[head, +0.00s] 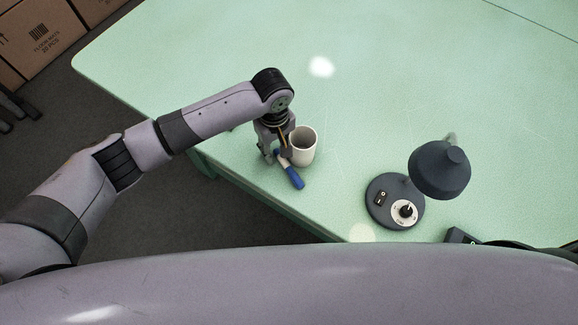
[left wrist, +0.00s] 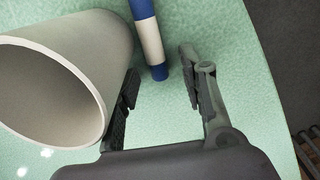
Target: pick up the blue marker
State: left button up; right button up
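The blue marker (head: 294,178) lies on the green table, blue with a white band, just beside a white mug. In the left wrist view the blue marker (left wrist: 151,42) runs down from the top edge, its near end between the fingertips in the picture. My left gripper (head: 273,157) points down over the table at the marker's far end, partly hiding it. In the left wrist view my left gripper (left wrist: 160,75) is open, with a finger on either side and nothing clasped. I cannot tell its exact height above the table. My right gripper's fingers do not show.
The white mug (head: 303,146) stands close to my left gripper; in the left wrist view the mug (left wrist: 62,78) is right beside the left finger. A dark desk lamp (head: 440,171) stands to the right. The table's edge (head: 262,187) is near. The far table is clear.

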pick_arm(q)
jog(key=shift+f, duration=0.1)
grip_shut()
dwell(0.4)
